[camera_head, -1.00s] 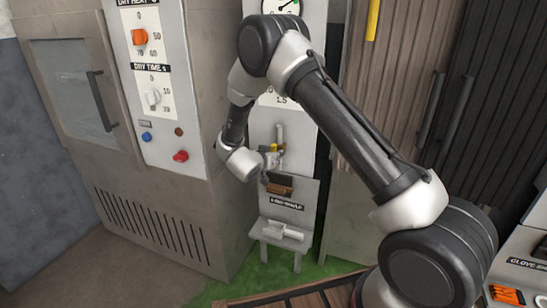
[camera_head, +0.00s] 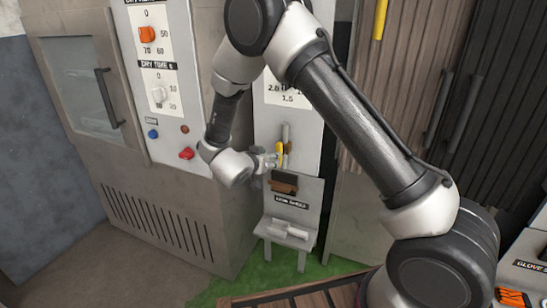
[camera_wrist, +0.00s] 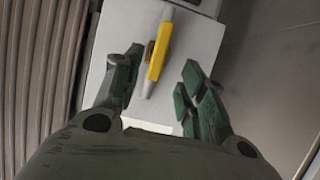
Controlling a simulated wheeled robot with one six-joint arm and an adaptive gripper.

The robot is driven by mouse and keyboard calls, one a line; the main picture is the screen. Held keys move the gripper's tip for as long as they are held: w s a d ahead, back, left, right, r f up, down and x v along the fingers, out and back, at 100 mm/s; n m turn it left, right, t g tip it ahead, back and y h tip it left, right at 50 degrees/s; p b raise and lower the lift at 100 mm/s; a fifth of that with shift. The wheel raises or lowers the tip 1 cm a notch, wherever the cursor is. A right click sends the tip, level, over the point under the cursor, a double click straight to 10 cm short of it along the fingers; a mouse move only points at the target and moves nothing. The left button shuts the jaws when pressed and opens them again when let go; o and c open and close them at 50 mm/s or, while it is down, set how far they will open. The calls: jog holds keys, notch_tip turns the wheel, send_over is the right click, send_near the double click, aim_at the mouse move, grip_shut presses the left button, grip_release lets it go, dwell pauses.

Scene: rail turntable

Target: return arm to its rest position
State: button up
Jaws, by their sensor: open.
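My gripper (camera_wrist: 160,92) is open in the wrist view, its two dark green fingers spread apart. A yellow handle (camera_wrist: 160,50) on a pale panel (camera_wrist: 198,50) shows beyond and between the fingertips; nothing is held. In the head view my arm arches across the middle, its wrist hanging left of the pale panel. My gripper (camera_head: 272,160) points right there, close to the yellow handle (camera_head: 279,152). Whether they touch cannot be told in the head view.
A dryer cabinet with an orange knob (camera_head: 147,34), a red button (camera_head: 187,153) and a glass door (camera_head: 78,88) stands left. A small grey stand (camera_head: 286,234) is below the panel. Ribbed doors (camera_head: 408,75) stand right. A glove box with orange contents (camera_head: 512,298) sits lower right.

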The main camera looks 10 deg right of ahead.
jog(key=shift+s+a+r, duration=0.25)
jog(key=shift+s+a, duration=0.15)
jog(key=shift+s, duration=0.1)
jog(key=s+a+f+n+g+y, duration=0.35)
jog(key=a+f+y, duration=0.35)
jog(key=a+y, duration=0.25)
jog(key=s+r+n+g+y, duration=0.2)
jog(key=s+r+n+g, duration=0.15)
jog(key=s+r, duration=0.3)
jog(key=s+d+r+h, duration=0.2)
jog(key=s+d+r, duration=1)
jog(key=d, duration=0.3)
jog(key=s+d+r+h, duration=0.1)
jog(key=s+d+r, duration=1.1)
jog(key=d, duration=0.3)
jog(key=shift+s+d+t+h, duration=0.3)
jog(key=shift+s+d+h, duration=0.1)
jog(key=shift+s, duration=0.3)
